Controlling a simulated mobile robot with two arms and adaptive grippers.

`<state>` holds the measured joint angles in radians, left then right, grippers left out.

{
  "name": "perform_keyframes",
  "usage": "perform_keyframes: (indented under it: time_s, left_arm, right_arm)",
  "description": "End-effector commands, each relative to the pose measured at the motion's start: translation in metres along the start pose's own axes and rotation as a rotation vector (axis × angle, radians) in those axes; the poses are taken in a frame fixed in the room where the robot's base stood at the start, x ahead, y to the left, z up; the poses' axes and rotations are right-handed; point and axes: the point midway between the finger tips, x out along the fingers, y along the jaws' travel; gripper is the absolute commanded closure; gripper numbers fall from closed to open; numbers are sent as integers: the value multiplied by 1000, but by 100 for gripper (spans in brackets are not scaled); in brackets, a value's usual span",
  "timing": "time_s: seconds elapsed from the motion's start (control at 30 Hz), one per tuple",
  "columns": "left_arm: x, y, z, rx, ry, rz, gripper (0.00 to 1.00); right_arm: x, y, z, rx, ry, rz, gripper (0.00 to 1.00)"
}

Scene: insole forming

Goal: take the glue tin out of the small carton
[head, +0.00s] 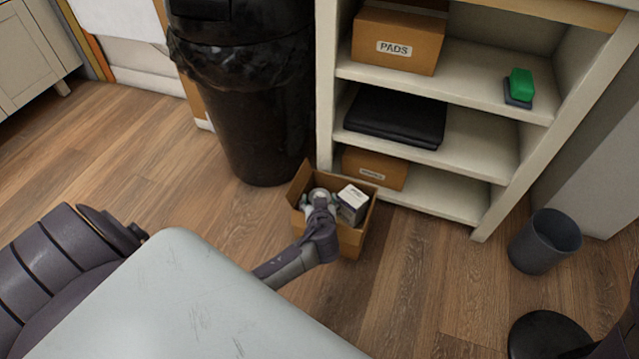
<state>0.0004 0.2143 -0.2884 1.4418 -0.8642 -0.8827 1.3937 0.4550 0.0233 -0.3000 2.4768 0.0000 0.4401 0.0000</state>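The small carton (353,240) stands open on the floor in front of the shelf unit. Inside it, at the right, is a white box (353,205) with dark print. A round, pale grey top (319,194), perhaps the glue tin, shows at the left in the carton. My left gripper (319,203) reaches down into the carton at this round top, with a finger seemingly on either side. Whether the fingers touch or grip it I cannot tell; the wrist hides much of it. My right gripper is out of view.
A black bin (260,115) stands close behind the carton, left of the shelf unit (450,105). A grey wastebasket (544,242) stands at the right. A pale, scratched surface (175,305) fills the foreground and hides part of my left arm. The floor left of the carton is clear.

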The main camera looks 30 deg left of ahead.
Motion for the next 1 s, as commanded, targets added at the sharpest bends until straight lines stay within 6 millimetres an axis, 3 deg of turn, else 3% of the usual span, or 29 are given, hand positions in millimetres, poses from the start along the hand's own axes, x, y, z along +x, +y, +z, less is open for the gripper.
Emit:
perform_keyframes:
  time_s: [0.2,0.5,0.8,0.93,1.0]
  left_arm:
    - [0,0,-1,0,0,1,30]
    - [0,0,-1,0,0,1,79]
    - [-2,0,-4,0,1,1,80]
    - [-7,1,-13,0,1,1,80]
    - [-12,1,-22,-2,2,2,80]
  right_arm:
    - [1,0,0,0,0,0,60]
    - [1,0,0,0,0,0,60]
    - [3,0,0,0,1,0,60]
    - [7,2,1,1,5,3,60]
    - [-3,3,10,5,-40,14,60]
